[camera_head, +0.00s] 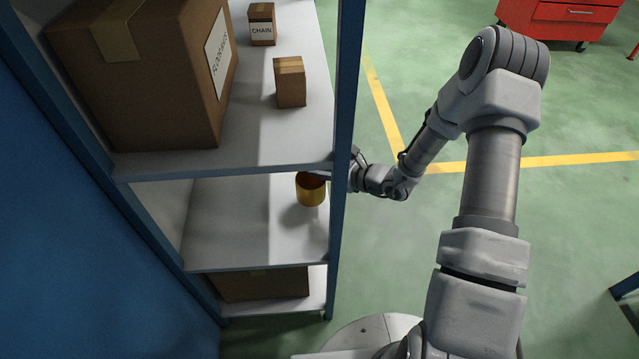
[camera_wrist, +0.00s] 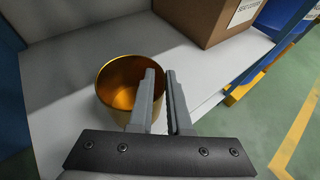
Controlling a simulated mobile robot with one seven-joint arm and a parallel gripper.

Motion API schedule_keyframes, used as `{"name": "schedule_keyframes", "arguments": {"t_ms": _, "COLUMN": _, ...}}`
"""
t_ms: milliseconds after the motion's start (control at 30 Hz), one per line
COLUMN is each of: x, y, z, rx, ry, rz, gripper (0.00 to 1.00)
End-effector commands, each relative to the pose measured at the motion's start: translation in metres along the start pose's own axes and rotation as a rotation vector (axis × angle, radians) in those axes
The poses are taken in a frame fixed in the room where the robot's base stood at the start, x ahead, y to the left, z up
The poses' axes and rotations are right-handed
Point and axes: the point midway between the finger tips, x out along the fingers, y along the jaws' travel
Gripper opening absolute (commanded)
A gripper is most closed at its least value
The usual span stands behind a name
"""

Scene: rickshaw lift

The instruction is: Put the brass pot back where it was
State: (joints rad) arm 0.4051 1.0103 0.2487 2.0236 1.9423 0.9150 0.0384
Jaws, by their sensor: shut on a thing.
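The brass pot (camera_head: 311,191) is at the right edge of the middle shelf (camera_head: 245,225) in the head view. It looks upright, with its round mouth up. In the wrist view the pot (camera_wrist: 118,83) is just left of and behind my fingers. My gripper (camera_wrist: 160,74) is shut on the pot's near right rim, with one finger overlapping the mouth and the other outside the wall. In the head view the fingers are mostly hidden by the blue post and the pot. I cannot tell whether the pot's base touches the shelf.
A cardboard box (camera_wrist: 205,18) stands behind the pot to the right in the wrist view. The upper shelf (camera_head: 270,140), holding a large box (camera_head: 150,80) and two small ones, is above the pot. A blue post (camera_head: 346,110) stands near my wrist. The middle shelf has bare room left of the pot.

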Motion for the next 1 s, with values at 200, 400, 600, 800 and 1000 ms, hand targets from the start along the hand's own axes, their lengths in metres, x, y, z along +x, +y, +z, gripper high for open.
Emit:
{"name": "schedule_keyframes", "arguments": {"t_ms": 200, "x": 0.012, "y": 0.001, "z": -0.027, "rx": 0.001, "ry": -0.001, "rz": 0.001, "gripper": 0.00}}
{"name": "schedule_keyframes", "arguments": {"t_ms": 400, "x": 0.016, "y": 0.000, "z": -0.036, "rx": 0.000, "ry": -0.001, "rz": 0.000, "gripper": 0.00}}
{"name": "schedule_keyframes", "arguments": {"t_ms": 600, "x": 0.017, "y": 0.000, "z": -0.037, "rx": 0.000, "ry": -0.001, "rz": 0.000, "gripper": 0.00}}
{"name": "schedule_keyframes", "arguments": {"t_ms": 800, "x": 0.017, "y": 0.000, "z": -0.038, "rx": 0.000, "ry": 0.000, "rz": 0.000, "gripper": 0.43}}
{"name": "schedule_keyframes", "arguments": {"t_ms": 1000, "x": 0.017, "y": 0.000, "z": -0.038, "rx": 0.000, "ry": 0.000, "rz": 0.000, "gripper": 0.48}}
